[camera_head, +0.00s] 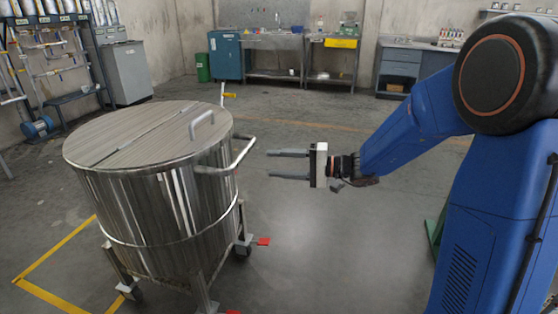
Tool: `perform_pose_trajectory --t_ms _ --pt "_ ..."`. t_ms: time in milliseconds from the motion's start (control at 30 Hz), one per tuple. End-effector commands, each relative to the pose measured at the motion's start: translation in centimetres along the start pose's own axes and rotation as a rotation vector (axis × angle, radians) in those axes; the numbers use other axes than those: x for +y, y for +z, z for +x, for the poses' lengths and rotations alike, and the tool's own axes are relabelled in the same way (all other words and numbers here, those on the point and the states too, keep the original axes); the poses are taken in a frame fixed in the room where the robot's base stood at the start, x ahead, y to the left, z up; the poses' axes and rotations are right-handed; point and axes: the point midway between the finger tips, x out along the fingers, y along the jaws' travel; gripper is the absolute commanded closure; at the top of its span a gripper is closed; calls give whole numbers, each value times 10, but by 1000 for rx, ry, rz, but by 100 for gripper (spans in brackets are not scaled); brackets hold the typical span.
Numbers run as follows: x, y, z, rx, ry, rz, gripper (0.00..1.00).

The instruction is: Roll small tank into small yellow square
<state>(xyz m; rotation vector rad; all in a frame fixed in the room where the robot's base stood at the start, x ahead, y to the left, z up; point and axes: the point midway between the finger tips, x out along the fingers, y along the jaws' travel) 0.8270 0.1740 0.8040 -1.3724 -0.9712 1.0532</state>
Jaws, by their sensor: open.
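The small tank (165,205) is a shiny steel cylinder on a wheeled frame, standing upright at the left. Its lid (135,140) is shut and has a small handle. A bent push handle (243,155) sticks out from its right side. Yellow floor lines (62,245) form a corner at the lower left, and the tank stands partly over or beside this marking; the rest is hidden or out of view. My gripper (288,164) is open and empty, its two fingers pointing left toward the push handle, apart from it.
Red pedals (263,241) show at the wheels. Workbenches (272,42), a blue cabinet (227,55) and a green bin (203,67) stand at the back wall. Pipes and a grey cabinet (126,72) are at the left. The middle floor is clear.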

Motion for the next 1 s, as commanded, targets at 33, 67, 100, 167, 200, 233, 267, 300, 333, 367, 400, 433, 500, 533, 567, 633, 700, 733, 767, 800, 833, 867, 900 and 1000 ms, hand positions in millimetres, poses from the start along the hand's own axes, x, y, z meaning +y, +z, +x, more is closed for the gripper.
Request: perform_pose_trajectory --t_ms 33,67,100,167,200,233,267,300,333,367,400,433,500,533,567,633,700,733,767,800,833,867,900,1000 --pt "3 -10 2 18 -20 7 53" --pt "3 -16 3 29 -31 7 53" --pt "4 -21 4 40 -43 9 53" --pt "4 -26 5 52 -56 9 53" --pt "4 -29 5 57 -62 9 53" --pt "4 -30 6 60 -65 9 53" --pt "4 -31 7 61 -67 9 53" --pt "4 -32 9 62 -68 8 53" --pt "4 -32 11 62 -68 8 53" --pt "4 -32 13 62 -67 8 53" --pt "4 -32 16 62 -67 8 53" --pt "3 -32 19 62 -67 8 53" --pt "3 -32 28 60 -67 8 53" --pt "2 -32 31 60 -67 8 53" --pt "2 -32 35 60 -67 8 53" --pt "2 -33 43 60 -66 8 53" --pt "1 -33 52 60 -67 9 53" --pt "1 -34 55 60 -67 8 53" --pt "0 -34 59 59 -67 8 53" --pt "0 -34 64 59 -66 8 53" --pt "0 -34 67 60 -66 8 53" --pt "0 -35 71 61 -66 9 53" --pt "0 -35 76 60 -66 9 53" --pt "-1 -36 87 59 -66 9 53"
